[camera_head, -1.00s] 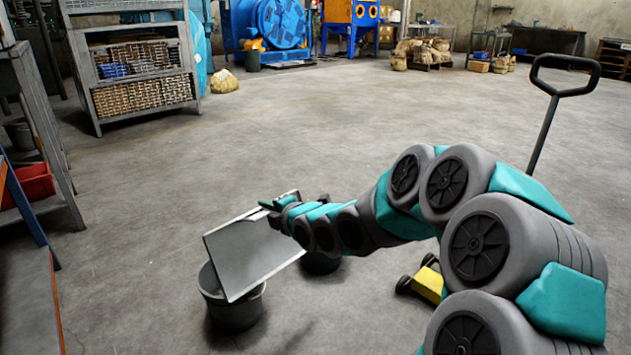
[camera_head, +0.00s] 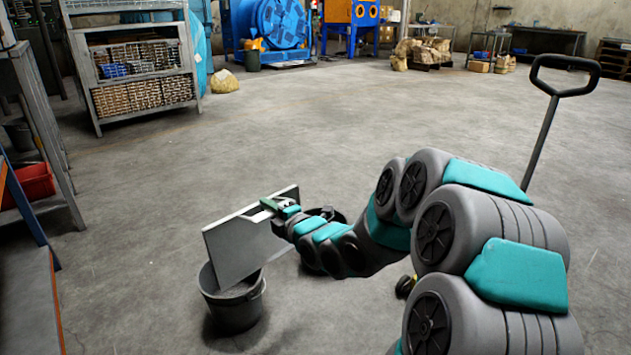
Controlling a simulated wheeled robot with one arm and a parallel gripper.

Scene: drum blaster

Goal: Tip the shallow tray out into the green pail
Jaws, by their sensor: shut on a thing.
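The shallow tray (camera_head: 238,246) is a flat grey metal pan. It is tilted steeply, almost on edge, with its lower edge at the mouth of a dark grey pail (camera_head: 236,312) on the floor. My gripper (camera_head: 272,206) is shut on the tray's upper right part. The grey inside the pail's mouth shows below the tray, but I cannot tell whether anything lies in it. A second dark pail (camera_head: 337,216) stands behind my wrist, partly hidden. Neither pail looks clearly green. The tray's far face is hidden.
A pallet truck handle (camera_head: 548,110) rises at the right, its base mostly behind my arm. A metal bench (camera_head: 38,300) and a shelf with a red bin (camera_head: 30,182) stand at the left. A wire-basket rack (camera_head: 140,75) is behind. The middle floor is clear.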

